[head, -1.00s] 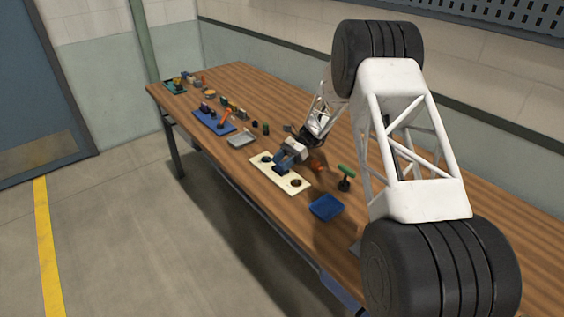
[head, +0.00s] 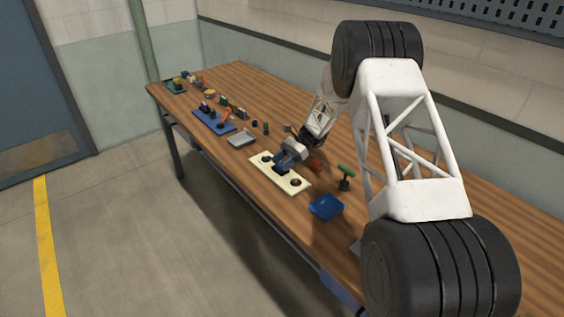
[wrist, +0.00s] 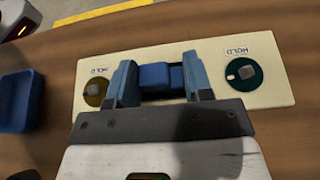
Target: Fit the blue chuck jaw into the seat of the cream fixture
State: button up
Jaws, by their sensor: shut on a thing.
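The blue chuck jaw (wrist: 155,76) is between the two blue fingers of my gripper (wrist: 160,72), which is shut on it. The cream fixture (wrist: 212,60) lies below, and the jaw is over its middle, between two round inserts. The seat is hidden under the jaw and fingers, so I cannot tell whether the jaw is in it or just above it. In the head view my gripper (head: 289,154) is over the middle of the fixture (head: 297,187), with the dark blue jaw (head: 280,169) at its tips.
A blue tray (head: 326,207) is to the right of the fixture, with a green-topped tool (head: 346,175) behind it. A grey metal tray (head: 242,138) lies to the left. A blue board (head: 210,122) with small parts is farther left. The table's front edge is close to the fixture.

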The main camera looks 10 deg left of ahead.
jog(key=o, duration=1.5)
jog(key=shift+r, duration=0.1)
jog(key=shift+r, duration=3.35)
jog(key=shift+r, duration=0.1)
